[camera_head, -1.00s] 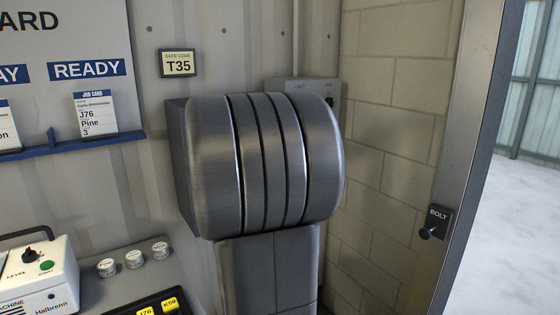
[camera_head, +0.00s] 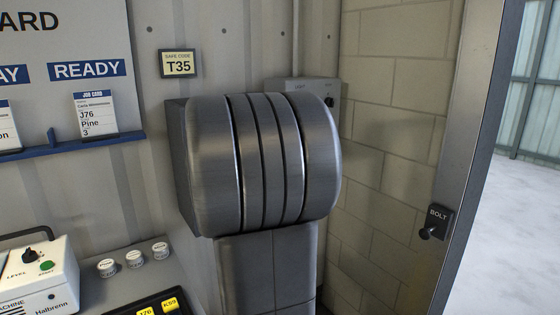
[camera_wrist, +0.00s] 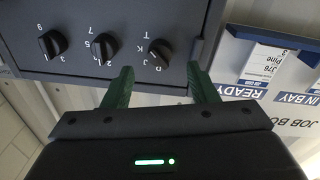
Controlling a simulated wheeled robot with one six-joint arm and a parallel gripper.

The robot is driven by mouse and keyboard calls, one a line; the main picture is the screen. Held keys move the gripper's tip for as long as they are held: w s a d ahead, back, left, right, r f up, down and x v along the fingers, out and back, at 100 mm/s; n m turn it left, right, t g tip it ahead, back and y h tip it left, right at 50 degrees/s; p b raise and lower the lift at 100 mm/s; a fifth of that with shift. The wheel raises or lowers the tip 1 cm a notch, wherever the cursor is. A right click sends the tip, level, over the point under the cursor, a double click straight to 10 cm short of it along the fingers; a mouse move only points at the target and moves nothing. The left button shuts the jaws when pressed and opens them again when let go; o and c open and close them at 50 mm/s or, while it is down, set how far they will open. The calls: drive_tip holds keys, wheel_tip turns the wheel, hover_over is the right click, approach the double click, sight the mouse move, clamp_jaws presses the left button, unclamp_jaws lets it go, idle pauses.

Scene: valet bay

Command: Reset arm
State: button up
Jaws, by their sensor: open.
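My gripper (camera_wrist: 160,72) shows in the wrist view with its two green fingers spread apart and nothing between them. It faces a dark grey box (camera_wrist: 105,14) that carries three black dials and appears upside down. The lettered dial (camera_wrist: 159,52) lies just beyond the gap between my fingertips, and I see no contact with it. The middle dial (camera_wrist: 104,46) and the left dial (camera_wrist: 52,43) carry digits. My gripper is not visible in the head view, where my own grey arm fills the middle and hides what is behind it.
A job card (camera_head: 95,114) sits on the blue-ledged board at left. A sign (camera_head: 179,63) reads "SAFE CODE T35". A white machine (camera_head: 40,277) and several white round pieces (camera_head: 133,259) stand on the bench. A bolt (camera_head: 433,224) is on the door frame, with open floor beyond.

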drive_tip(key=w+n+b, duration=0.1)
drive_tip(key=n, duration=0.6)
drive_tip(key=w+a+n+g+y+b, duration=0.1)
drive_tip(key=w+n, duration=0.1)
drive_tip(key=n, duration=0.5)
drive_tip(key=w+a+n, duration=0.1)
drive_tip(key=n, duration=0.6)
drive_tip(key=shift+w+a+r+y+b, duration=0.1)
drive_tip(key=shift+w+r+y+b, duration=0.15)
drive_tip(key=shift+y+b, duration=0.15)
